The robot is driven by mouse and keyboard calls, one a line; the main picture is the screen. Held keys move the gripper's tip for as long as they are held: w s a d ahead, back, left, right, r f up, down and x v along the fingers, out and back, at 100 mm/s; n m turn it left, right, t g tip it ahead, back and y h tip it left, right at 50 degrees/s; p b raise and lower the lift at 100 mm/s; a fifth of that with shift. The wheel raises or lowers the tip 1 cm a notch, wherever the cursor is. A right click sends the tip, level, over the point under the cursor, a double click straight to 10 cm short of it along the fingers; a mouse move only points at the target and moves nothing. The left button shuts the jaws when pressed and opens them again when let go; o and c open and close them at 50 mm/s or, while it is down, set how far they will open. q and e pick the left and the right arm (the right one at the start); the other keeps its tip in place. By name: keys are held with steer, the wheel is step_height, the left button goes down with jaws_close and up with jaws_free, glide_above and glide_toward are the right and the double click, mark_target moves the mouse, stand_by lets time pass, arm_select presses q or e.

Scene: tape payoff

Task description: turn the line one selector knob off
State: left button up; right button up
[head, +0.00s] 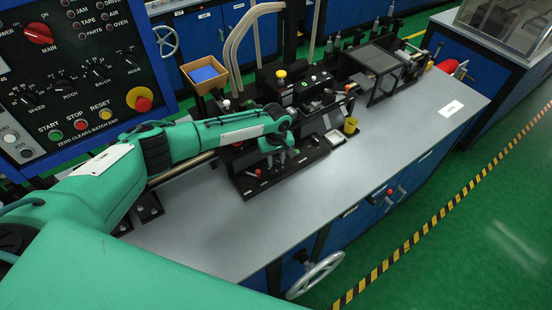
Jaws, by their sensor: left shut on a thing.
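My left gripper (286,153) reaches in from the left and points down at the front of a black fixture (262,182) on the grey bench. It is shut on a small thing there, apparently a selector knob. The fingers cover most of that thing, so its pointer direction cannot be read. The labels on the fixture are too small to read, so I cannot confirm which knob is line one. A small red knob (258,172) sits on the fixture just left of the fingers. My right gripper is not in view.
A control panel (75,75) with a red main knob, several dials and an emergency button stands at the left. The grey bench top (390,150) is clear at front right. A handwheel (315,275) sticks out below.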

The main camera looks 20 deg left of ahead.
arm_select(q)
steer(key=m, duration=0.6)
steer(key=shift+m, duration=0.3)
steer(key=m, duration=0.3)
steer(key=shift+m, duration=0.3)
steer(key=m, duration=0.3)
steer(key=shift+r+m, duration=0.1)
steer(key=shift+m, duration=0.3)
steer(key=m, duration=0.5)
steer(key=shift+w, duration=0.1)
steer(key=shift+m+b, duration=0.4)
steer(key=shift+m, duration=2)
steer(key=o, duration=1)
steer(key=shift+c, duration=0.2)
